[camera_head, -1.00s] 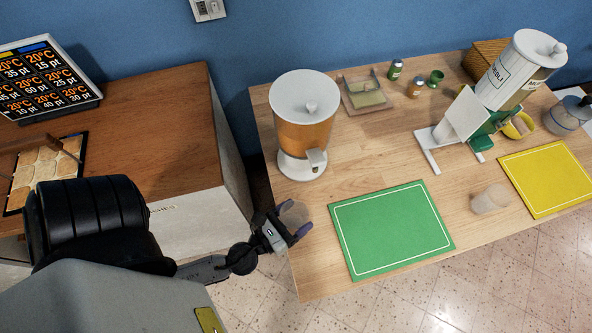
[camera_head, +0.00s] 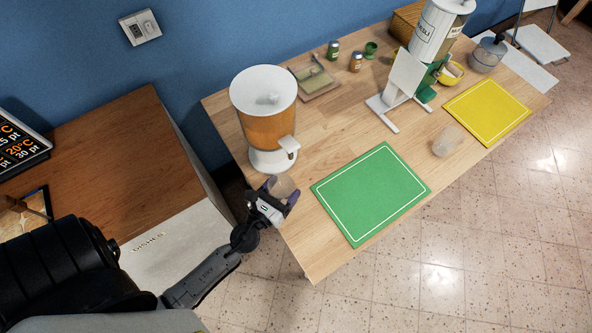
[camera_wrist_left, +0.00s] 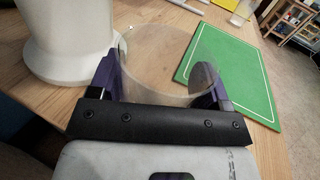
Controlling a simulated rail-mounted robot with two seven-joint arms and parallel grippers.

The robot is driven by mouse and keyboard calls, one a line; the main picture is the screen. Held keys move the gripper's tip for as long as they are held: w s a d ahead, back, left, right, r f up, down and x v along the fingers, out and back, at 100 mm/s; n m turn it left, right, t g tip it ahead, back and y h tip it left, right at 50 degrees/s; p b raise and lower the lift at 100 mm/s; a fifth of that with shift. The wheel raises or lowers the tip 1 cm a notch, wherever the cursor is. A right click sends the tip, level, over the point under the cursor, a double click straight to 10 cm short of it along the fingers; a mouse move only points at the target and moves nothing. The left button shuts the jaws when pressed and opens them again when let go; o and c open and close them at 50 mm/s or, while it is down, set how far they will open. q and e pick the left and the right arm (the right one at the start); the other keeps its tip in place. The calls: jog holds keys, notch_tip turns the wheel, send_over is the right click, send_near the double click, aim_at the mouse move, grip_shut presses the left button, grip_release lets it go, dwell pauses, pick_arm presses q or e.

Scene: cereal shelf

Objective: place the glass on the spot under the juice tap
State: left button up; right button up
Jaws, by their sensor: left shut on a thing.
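My left gripper (camera_head: 277,193) is shut on a clear glass (camera_head: 285,186), just in front of the juice dispenser. The glass also shows in the left wrist view (camera_wrist_left: 160,72), between the two purple fingers. The juice dispenser (camera_head: 264,118) has a white lid, orange juice, and a white tap (camera_head: 289,146) on its front right. The glass is near and a little below the tap in the head view; I cannot tell whether it touches the table. The dispenser's white base (camera_wrist_left: 75,45) is close to the left finger in the wrist view. My right gripper is not in view.
A green mat (camera_head: 372,194) lies right of the glass. A second glass (camera_head: 447,141) stands between it and a yellow mat (camera_head: 487,111). A cereal dispenser (camera_head: 437,30), two small jars and a tray (camera_head: 315,82) stand further back. A wooden-topped cabinet (camera_head: 110,165) is at left.

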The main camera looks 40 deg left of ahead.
pick_arm(q)
jog(key=shift+w+a, duration=0.2)
jog(key=shift+w, duration=1.15)
jog(key=w, duration=0.2)
jog(key=w+p, duration=0.1)
jog(key=shift+w+a+r, duration=0.1)
jog(key=shift+w+a, duration=0.15)
jog(key=shift+a, duration=0.05)
jog(key=shift+w+f+b, duration=0.15)
jog(key=shift+f+b, duration=0.4)
jog(key=shift+f, duration=0.3)
jog(key=shift+s, duration=0.2)
jog(key=shift+w+f, duration=0.1)
jog(key=shift+f+b, duration=0.15)
jog(key=shift+b, duration=0.2)
jog(key=o, duration=1.1)
